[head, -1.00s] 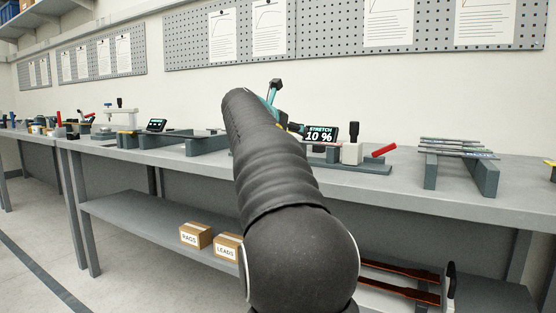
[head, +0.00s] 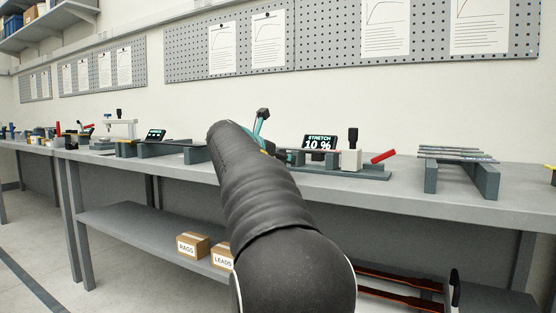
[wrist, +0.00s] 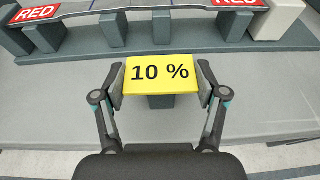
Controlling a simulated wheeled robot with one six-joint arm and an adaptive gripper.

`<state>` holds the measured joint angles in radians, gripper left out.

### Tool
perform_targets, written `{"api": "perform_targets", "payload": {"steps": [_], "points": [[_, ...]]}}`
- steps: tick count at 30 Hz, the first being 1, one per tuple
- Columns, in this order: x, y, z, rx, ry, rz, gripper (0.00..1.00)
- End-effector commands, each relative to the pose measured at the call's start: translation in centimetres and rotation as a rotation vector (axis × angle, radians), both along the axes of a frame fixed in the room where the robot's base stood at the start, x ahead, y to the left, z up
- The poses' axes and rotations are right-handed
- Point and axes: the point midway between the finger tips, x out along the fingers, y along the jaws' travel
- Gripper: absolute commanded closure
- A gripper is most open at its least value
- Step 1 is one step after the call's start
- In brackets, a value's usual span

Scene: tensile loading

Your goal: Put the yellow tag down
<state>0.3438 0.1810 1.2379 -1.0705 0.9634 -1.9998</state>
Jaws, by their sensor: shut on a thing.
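The yellow tag (wrist: 160,74) reads "10 %" in the wrist view. My gripper (wrist: 160,84) is shut on it, with one finger at each short end. The tag is face up and level in the picture, in front of a grey fixture with several blocks (wrist: 162,27). A dark grey block (wrist: 160,102) shows just below the tag; I cannot tell whether they touch. In the head view my arm hides the tag and most of my gripper.
A white block with a black knob (head: 352,158) and a red handle (head: 383,156) stand right of the display. Farther right, a grey rack (head: 458,172) holds several strips. Bare bench lies between the fixture and rack.

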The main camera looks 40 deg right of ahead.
Motion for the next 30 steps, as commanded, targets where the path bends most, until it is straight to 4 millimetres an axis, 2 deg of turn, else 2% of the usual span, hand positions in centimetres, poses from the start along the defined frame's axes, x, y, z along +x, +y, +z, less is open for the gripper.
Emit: {"api": "perform_targets", "payload": {"steps": [1, 2, 4, 5, 17, 23, 30], "points": [[0.0, 0.0, -0.2, 0.000, 0.001, 0.000, 0.46], [0.0, 0.0, -0.2, 0.000, 0.001, 0.000, 0.23], [0.0, 0.0, -0.1, 0.000, 0.000, 0.000, 0.06], [0.0, 0.0, -0.1, 0.000, 0.000, 0.000, 0.03], [0.0, 0.0, 0.3, -0.001, -0.001, 0.000, 0.03], [-0.9, 2.4, 1.1, 0.000, -0.001, 0.004, 0.03], [-2.5, 6.8, 2.6, 0.000, 0.000, 0.004, 0.03]]}}
